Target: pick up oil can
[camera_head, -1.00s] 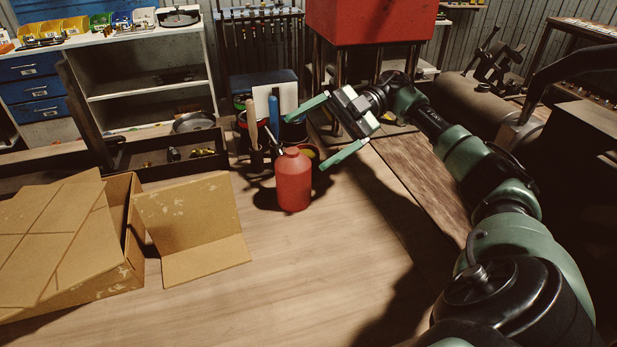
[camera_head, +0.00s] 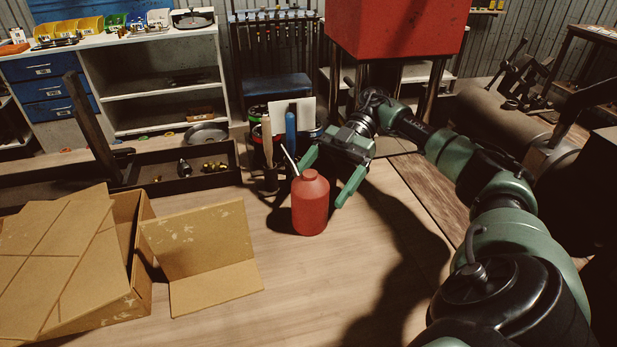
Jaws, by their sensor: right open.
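The red oil can (camera_head: 310,208) stands upright on the wooden workbench, with a thin pale spout rising up and to the left from its top. My right gripper (camera_head: 325,178) is open, its two green fingers pointing down toward the can. One finger is behind and left of the can's top, partly hidden by it, and the other is at the can's right side. Whether either finger touches the can cannot be told. My left gripper is not in view.
An open cardboard box (camera_head: 75,260) and its flap stand left of the can. Behind are a tool holder (camera_head: 268,178) with upright handles and a dark tray (camera_head: 170,182) of small fittings. A red machine (camera_head: 395,30) stands at the back. The bench front is clear.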

